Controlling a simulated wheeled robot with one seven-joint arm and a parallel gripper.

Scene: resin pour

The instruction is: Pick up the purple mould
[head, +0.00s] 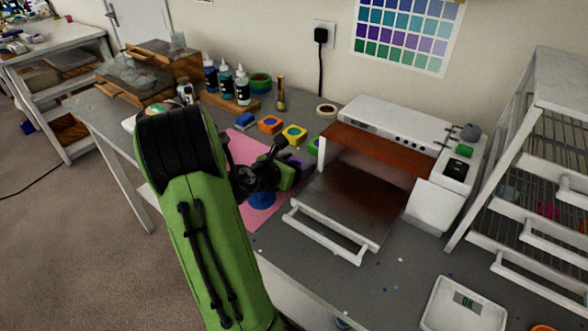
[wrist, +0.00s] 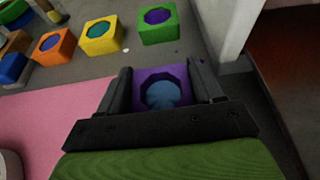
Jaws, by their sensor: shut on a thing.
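The purple mould (wrist: 142,77) is a small square block with a round hollow; something blue shows inside it. In the wrist view it sits between the two dark fingers of my gripper (wrist: 166,88), which is shut on it. In the head view my gripper (head: 290,170) is over the table, left of the open oven, and a small bit of the purple mould (head: 295,161) shows by the fingers. I cannot tell whether the mould touches the table.
Green (wrist: 158,23), yellow (wrist: 101,35), orange (wrist: 54,44) and blue (wrist: 13,68) moulds stand in a row beyond. A pink mat (wrist: 50,125) lies left. The white oven (head: 385,130) has its door (head: 335,215) lowered, close on the right. A scale (head: 465,305) sits at front right.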

